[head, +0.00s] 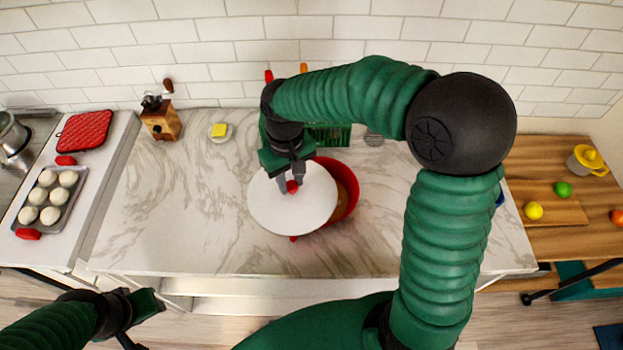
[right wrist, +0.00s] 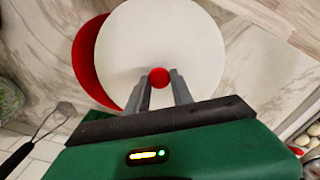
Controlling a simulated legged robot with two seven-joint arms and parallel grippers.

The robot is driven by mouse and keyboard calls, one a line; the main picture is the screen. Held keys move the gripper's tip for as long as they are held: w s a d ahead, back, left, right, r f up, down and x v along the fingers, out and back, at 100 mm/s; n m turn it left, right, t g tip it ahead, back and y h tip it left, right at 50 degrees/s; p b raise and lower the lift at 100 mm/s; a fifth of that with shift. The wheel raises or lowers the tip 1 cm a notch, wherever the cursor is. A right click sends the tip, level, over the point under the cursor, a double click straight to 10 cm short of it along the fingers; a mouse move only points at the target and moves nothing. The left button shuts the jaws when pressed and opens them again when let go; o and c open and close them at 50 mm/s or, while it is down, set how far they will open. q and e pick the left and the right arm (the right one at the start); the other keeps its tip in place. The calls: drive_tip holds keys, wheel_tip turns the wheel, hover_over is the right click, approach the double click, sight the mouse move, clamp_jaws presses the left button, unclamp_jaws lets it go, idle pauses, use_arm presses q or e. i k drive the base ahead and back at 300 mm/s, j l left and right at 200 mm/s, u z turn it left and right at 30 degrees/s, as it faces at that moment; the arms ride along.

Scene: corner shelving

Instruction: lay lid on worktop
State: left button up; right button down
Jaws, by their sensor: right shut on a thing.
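The lid (head: 308,215) is a white disc with a red knob. My right gripper (head: 291,186) is shut on the knob from above. In the head view the lid overlaps the left part of a red pot (head: 350,190), whose right side shows with something brown inside. The right wrist view shows the lid (right wrist: 190,45) between me and the marble worktop (right wrist: 270,75), with the pot's red edge (right wrist: 87,62) to the left. The gap between lid and pot is hard to judge. My left gripper (head: 140,310) is at the lower left, away from the worktop; its fingers are unclear.
The marble worktop (head: 180,210) is bare left of the lid. A wooden grinder (head: 160,118) and a dish with a yellow block (head: 220,131) stand at the back left. A green rack (head: 330,134) is behind the pot. A whisk (right wrist: 60,112) lies near it.

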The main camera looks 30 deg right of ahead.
sight(186, 210)
drive_tip(key=i+j+z, duration=0.1)
drive_tip(key=j, duration=0.3)
drive_tip(key=i+j+z, duration=0.1)
drive_tip(key=j, duration=0.25)
drive_tip(key=i+j+z, duration=0.1)
drive_tip(key=j, duration=0.3)
drive_tip(key=i, duration=0.1)
